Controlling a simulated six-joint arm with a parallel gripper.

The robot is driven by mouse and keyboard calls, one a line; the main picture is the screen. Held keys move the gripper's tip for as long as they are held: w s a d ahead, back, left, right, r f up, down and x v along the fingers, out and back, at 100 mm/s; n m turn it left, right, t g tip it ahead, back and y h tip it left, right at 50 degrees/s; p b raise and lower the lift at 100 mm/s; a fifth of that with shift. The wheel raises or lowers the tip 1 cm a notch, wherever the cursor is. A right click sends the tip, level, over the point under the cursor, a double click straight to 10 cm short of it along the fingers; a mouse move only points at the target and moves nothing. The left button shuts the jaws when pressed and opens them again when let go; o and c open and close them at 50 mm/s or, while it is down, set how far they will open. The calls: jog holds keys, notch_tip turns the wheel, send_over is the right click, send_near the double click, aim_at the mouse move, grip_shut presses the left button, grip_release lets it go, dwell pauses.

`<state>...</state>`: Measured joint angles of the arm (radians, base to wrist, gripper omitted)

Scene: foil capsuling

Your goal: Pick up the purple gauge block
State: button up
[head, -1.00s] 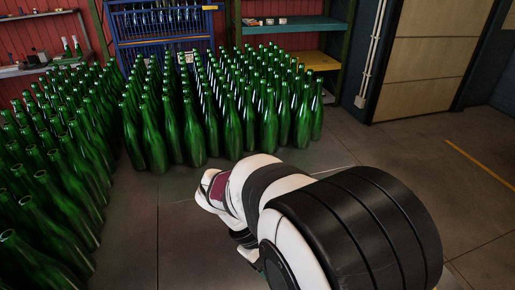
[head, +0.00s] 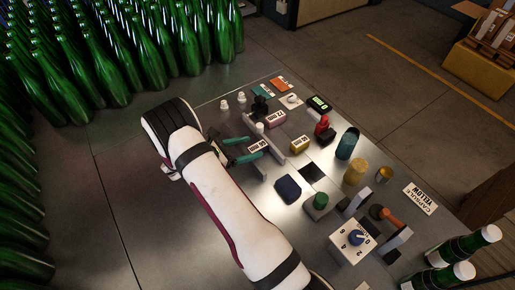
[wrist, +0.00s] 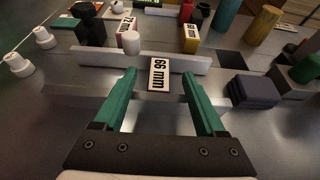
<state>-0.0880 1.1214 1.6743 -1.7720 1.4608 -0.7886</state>
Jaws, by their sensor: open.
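The block I take as the purple gauge block is mauve and marked 72 mm (head: 276,117). It lies on the metal table beyond the grey bar and also shows in the wrist view (wrist: 126,28). A block marked 66 mm (wrist: 158,74) has a white label and dark sides of unclear colour. It sits on the near side of the bar, between the tips of my gripper (wrist: 160,73) as seen there. My gripper's green fingers (head: 255,147) are open, apart from each other, and hold nothing. Contact with the block cannot be told.
A yellow block (head: 299,146) lies right of the grey bar (wrist: 140,57). A dark blue block (head: 288,188) and green knob (head: 319,201) are nearer. White stoppers (head: 241,97), a red item (head: 323,125) and teal cylinder (head: 347,144) stand around.

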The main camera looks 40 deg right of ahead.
aim_at(258, 146)
jog(key=x, duration=0.3)
jog(key=shift+f, duration=0.2)
grip_shut()
